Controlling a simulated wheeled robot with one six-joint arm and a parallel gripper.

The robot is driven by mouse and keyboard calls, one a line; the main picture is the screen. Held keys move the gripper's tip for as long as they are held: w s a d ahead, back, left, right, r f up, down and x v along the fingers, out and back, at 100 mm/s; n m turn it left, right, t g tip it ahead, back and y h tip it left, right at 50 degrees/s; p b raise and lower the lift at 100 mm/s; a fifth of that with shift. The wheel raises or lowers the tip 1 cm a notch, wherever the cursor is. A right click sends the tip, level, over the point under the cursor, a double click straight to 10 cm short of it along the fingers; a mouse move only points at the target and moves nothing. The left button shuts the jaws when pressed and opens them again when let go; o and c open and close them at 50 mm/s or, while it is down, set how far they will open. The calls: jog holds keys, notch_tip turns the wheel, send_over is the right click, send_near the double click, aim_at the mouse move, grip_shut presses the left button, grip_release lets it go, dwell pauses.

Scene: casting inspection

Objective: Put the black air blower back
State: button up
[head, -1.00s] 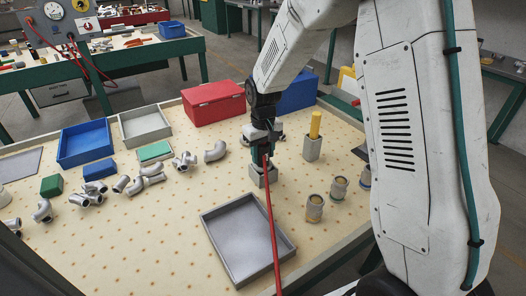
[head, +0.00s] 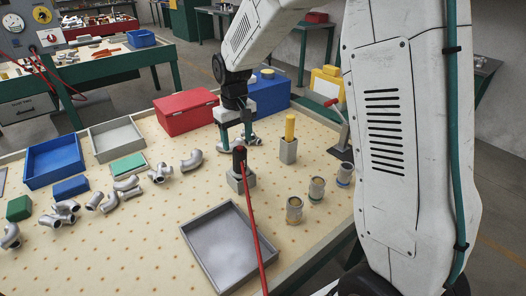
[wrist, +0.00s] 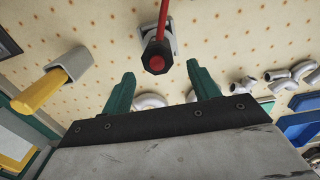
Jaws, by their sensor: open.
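The black air blower (head: 239,156) stands upright in a grey block holder (head: 241,184) on the dotted table, its red hose (head: 254,232) running toward the front. In the wrist view the blower (wrist: 157,57) shows its dark end with a red centre, in front of the fingers, and the grey holder (wrist: 172,30) lies partly behind it. My gripper (head: 236,142) is open and empty, just above and behind the blower. In the wrist view its two green fingers are spread wide (wrist: 158,82), with nothing between them.
A grey holder with a yellow tool (head: 289,130) stands to the right, near several small cups (head: 316,189). A grey tray (head: 187,236) lies in front. Metal pipe elbows (head: 190,161), a red box (head: 186,110) and a blue box (head: 270,97) are around it.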

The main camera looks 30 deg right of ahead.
jog(key=s+d+r, duration=0.1)
jog(key=s+r, duration=0.3)
jog(key=s, duration=0.7)
jog(key=s+d+r+m, duration=0.1)
jog(key=s+r, duration=0.3)
jog(key=s, duration=0.7)
jog(key=s+d+r+m+t, duration=0.1)
jog(key=s+r, duration=0.3)
jog(key=s, duration=0.7)
jog(key=shift+s+d+r, duration=0.15)
jog(key=shift+r, duration=0.25)
jog(key=o, duration=0.3)
jog(key=shift+s+f, duration=0.1)
jog(key=shift+s, duration=0.2)
jog(key=o, duration=0.6)
jog(key=shift+s, duration=0.1)
